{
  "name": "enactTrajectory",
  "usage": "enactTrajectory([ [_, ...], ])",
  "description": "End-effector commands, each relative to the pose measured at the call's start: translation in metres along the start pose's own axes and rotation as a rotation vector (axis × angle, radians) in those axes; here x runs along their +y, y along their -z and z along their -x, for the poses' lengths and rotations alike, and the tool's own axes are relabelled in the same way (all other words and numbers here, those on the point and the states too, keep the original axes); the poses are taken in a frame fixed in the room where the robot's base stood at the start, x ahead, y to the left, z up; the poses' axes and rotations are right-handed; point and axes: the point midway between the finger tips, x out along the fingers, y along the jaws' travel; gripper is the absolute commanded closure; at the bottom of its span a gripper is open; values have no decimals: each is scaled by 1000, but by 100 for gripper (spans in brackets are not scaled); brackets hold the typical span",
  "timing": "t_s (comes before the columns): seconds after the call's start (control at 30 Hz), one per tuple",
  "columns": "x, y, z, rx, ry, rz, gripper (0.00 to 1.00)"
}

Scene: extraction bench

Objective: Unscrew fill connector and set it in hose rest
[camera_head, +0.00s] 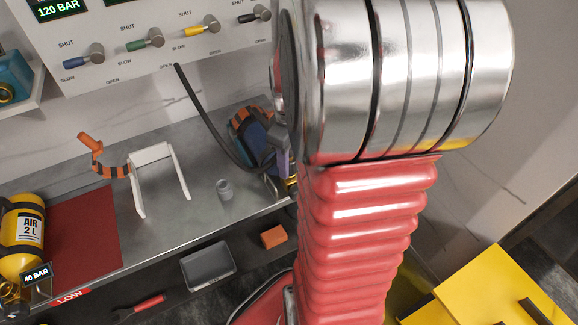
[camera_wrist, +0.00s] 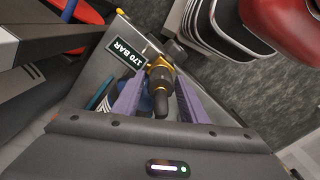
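The fill connector (camera_wrist: 163,102), black with gold fittings, sits by a "170 BAR" display in the wrist view. My gripper (camera_wrist: 161,90) has its two purple fingers on either side of it, and a gap shows on the left side. The fingers look open around it; contact on the right is unclear. In the head view my gripper is mostly hidden behind my arm, and a black hose (camera_head: 205,112) runs down to that spot. A small grey cup-like holder (camera_head: 225,190), perhaps the hose rest, stands empty on the bench left of it.
A white frame (camera_head: 153,152) and an orange-black strap (camera_head: 110,169) stand on the bench (camera_head: 190,222). A yellow air cylinder (camera_head: 22,240) marked 40 BAR is at the left. The valve panel (camera_head: 140,17) is behind. A grey bin (camera_head: 207,267) sits below.

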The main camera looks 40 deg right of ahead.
Motion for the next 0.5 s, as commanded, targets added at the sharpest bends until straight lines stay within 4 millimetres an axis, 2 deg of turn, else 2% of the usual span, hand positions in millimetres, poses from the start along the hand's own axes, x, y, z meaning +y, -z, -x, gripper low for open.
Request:
enactTrajectory([
  [0.13,0,0,0,-1,1,-1,52],
  [0.5,-1,-1,-1,-2,2,-60,52],
])
